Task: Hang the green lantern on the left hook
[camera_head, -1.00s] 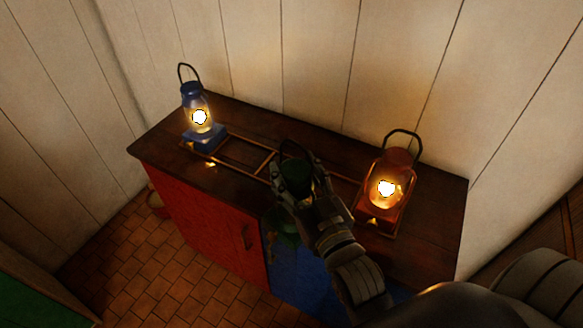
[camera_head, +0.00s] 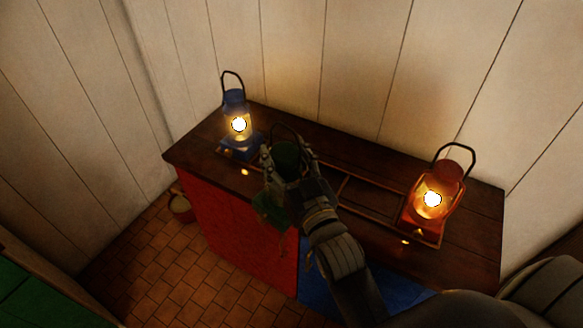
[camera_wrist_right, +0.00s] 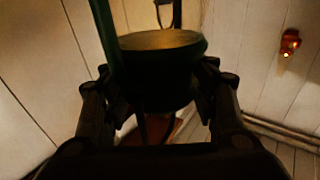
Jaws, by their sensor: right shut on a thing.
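The green lantern (camera_head: 270,209) is held in my right gripper (camera_head: 288,163), which is shut on its upper body. Its green base shows below the fingers, and its dark wire handle stands up above them. The lantern appears to be over the front of the counter, right of the blue lantern. In the right wrist view the lantern (camera_wrist_right: 160,75) is a dark shape between the two fingers (camera_wrist_right: 160,95), with a green side post at left. I see no hook in either view. My left gripper is not in view.
A lit blue lantern (camera_head: 236,103) stands at the left of the dark wooden counter (camera_head: 475,221). A lit red lantern (camera_head: 429,186) stands at its right, in a low rack (camera_head: 341,189). White plank walls rise behind. A small bucket (camera_head: 181,208) sits on the tiled floor.

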